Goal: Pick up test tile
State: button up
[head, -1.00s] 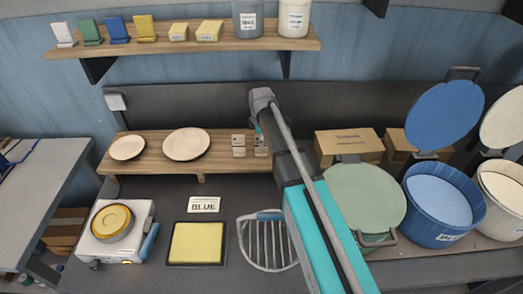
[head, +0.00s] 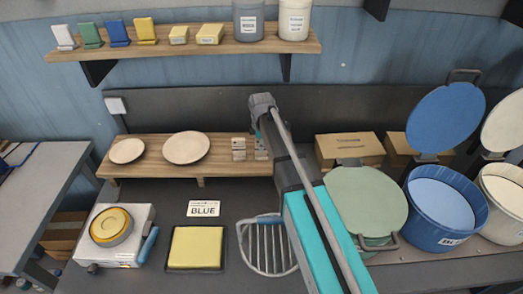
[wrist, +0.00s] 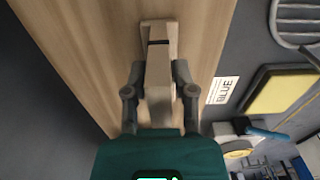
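Two small pale test tiles stand side by side on the low wooden shelf; the left one (head: 239,149) shows clearly in the head view, and the right one (head: 261,149) is partly behind my arm. In the wrist view a beige test tile (wrist: 158,80) with a dark line across it and a wider foot stands on the wood. My gripper (wrist: 159,70) has one grey finger on each side of this tile, seemingly shut on it. The tile's foot seems to rest on the shelf. The fingertips are hidden behind my arm in the head view.
Two round plates (head: 186,147) lie on the low shelf (head: 150,174) to the left. A BLUE label (head: 203,209), a yellow pad (head: 196,247) and a wire rack (head: 266,250) lie in front. Cardboard boxes (head: 349,147) and open buckets (head: 441,214) crowd the right.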

grip_shut()
jog(key=shift+r, duration=0.1)
notch_tip(320, 180, up, 2)
jog(key=p, duration=0.2)
jog(key=shift+r+p, duration=0.25)
jog(key=shift+p, duration=0.1)
jog(key=s+r+p, duration=1)
jog(key=s, duration=0.4)
jog(key=shift+d+r, duration=0.15)
jog(key=shift+d, duration=0.2)
